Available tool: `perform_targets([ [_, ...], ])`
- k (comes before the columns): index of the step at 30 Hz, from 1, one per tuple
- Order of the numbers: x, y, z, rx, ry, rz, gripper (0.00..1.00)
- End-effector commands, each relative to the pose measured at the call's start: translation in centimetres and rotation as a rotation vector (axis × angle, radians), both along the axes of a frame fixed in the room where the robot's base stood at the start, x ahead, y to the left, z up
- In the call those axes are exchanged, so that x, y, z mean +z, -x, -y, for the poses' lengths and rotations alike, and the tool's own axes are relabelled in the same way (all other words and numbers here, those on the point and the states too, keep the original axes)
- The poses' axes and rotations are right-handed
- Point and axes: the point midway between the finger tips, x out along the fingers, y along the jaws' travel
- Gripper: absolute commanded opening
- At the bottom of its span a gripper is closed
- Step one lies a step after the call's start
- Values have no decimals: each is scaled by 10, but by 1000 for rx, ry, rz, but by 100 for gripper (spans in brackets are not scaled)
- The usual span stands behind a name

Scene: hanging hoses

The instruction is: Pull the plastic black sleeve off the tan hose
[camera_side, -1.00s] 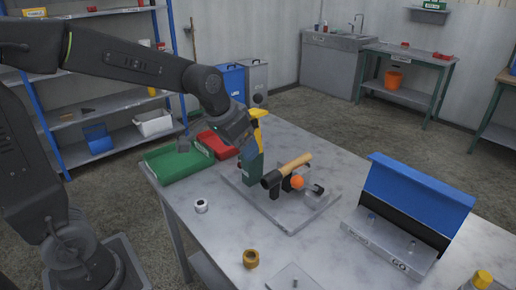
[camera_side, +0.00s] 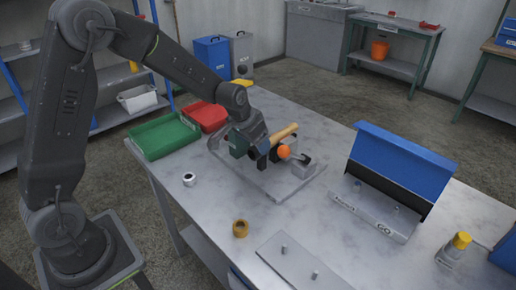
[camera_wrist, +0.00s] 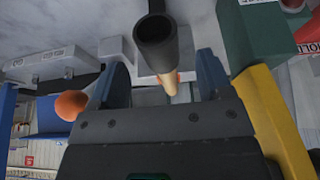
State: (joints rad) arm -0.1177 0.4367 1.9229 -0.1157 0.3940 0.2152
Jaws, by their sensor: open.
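The tan hose (camera_side: 285,132) slants up to the right above a grey plate on the table. The black sleeve (camera_side: 256,152) is on its lower left end, partly hidden by my gripper (camera_side: 248,140). In the wrist view the open end of the black sleeve (camera_wrist: 155,38) faces the camera, with the tan hose (camera_wrist: 169,84) beyond it. My gripper (camera_wrist: 162,70) is open there, with one finger on each side of the line of the hose. I cannot tell whether either finger touches the sleeve.
An orange ball (camera_side: 284,151) sits close beside the hose; it is left of the fingers in the wrist view (camera_wrist: 71,105). A green block (camera_wrist: 258,34) and a yellow bar (camera_wrist: 283,125) are close on the gripper's right. A blue-backed rack (camera_side: 402,165) stands right.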

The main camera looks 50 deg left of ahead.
Motion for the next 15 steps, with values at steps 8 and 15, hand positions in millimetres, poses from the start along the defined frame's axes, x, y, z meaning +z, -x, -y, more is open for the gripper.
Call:
perform_targets([
  [8,-34,-14,0,0,0,-1,72],
  [15,-40,-17,0,0,0,1,72],
])
